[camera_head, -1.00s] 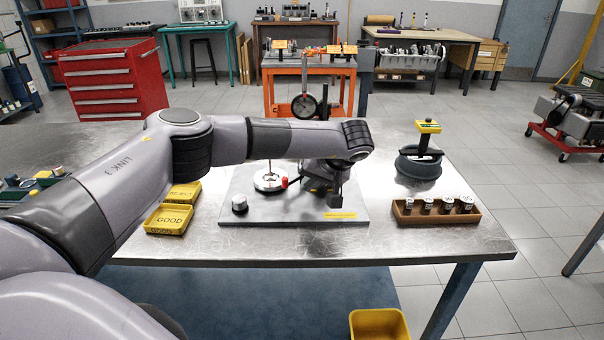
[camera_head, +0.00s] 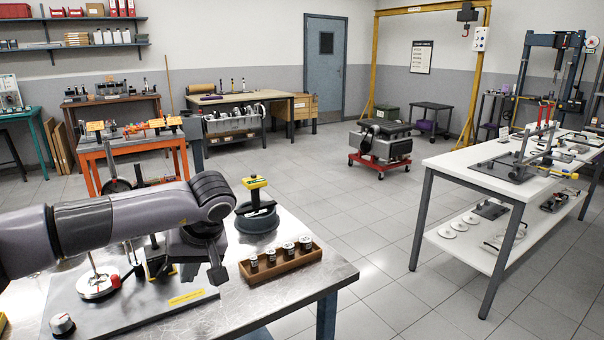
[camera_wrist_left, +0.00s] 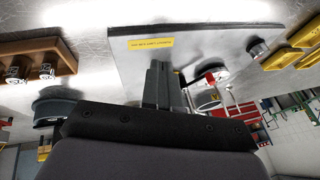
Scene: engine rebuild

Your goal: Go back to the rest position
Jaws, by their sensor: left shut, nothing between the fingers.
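My left arm (camera_head: 120,218) comes in from the left over the metal bench (camera_head: 290,312). My left gripper (camera_head: 217,272) points down near the right edge of the grey base plate (camera_head: 150,318) and is empty. In the left wrist view its fingers (camera_wrist_left: 158,66) are together, with the plate and its yellow label (camera_wrist_left: 150,43) behind them. A round gauge base with a red knob (camera_head: 97,284) stands on the plate, partly behind my arm. My right gripper is in neither view.
A brown block with several small cylinders (camera_head: 281,266) and a dark ring with a yellow-topped tool (camera_head: 256,216) stand on the bench, right of my gripper. A white table (camera_head: 450,160) stands at the right.

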